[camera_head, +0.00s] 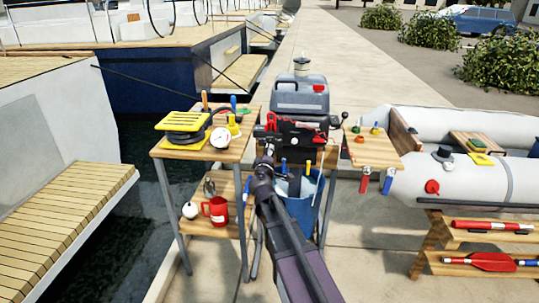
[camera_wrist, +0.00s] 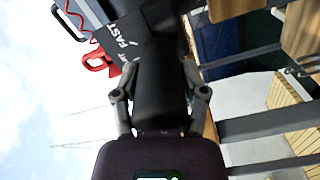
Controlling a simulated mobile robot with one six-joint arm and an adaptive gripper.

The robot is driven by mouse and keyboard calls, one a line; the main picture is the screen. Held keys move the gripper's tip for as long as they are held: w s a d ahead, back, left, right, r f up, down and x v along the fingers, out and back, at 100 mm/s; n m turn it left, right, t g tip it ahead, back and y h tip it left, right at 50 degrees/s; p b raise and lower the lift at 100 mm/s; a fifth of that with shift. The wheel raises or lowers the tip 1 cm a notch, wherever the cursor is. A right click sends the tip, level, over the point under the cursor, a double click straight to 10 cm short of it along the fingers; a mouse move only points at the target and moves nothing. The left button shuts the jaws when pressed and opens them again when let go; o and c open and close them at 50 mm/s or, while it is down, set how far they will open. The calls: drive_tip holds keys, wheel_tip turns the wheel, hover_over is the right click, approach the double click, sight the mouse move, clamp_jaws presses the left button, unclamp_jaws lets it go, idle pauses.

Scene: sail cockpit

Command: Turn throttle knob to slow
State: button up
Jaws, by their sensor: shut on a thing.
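The throttle knob (camera_wrist: 158,92) is a black cylindrical grip in the wrist view. My gripper (camera_wrist: 160,97) is shut on it, with one finger on each side. Beyond it, a black part (camera_wrist: 128,28) of the tiller carries the white word FAST and a slanted white mark. More white lettering beside the grip is partly cut off, and I cannot read SLOW. In the camera_head view the grey outboard motor (camera_head: 300,97) stands in the middle, and my gripper (camera_head: 264,168) reaches to its front. The knob is hidden there by my arm.
A red clip (camera_wrist: 97,62) hangs near the tiller. A wooden side table (camera_head: 165,153) with a yellow-topped coil stands left, and a small wooden shelf (camera_head: 378,150) right. A blue bin (camera_head: 308,212) is below the motor. A grey inflatable boat (camera_head: 475,180) lies right; water is at left.

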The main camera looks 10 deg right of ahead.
drive_tip(key=shift+n, duration=1.1)
drive_tip(key=shift+w, duration=0.1)
drive_tip(key=o, duration=1.1)
drive_tip(key=v, duration=1.2)
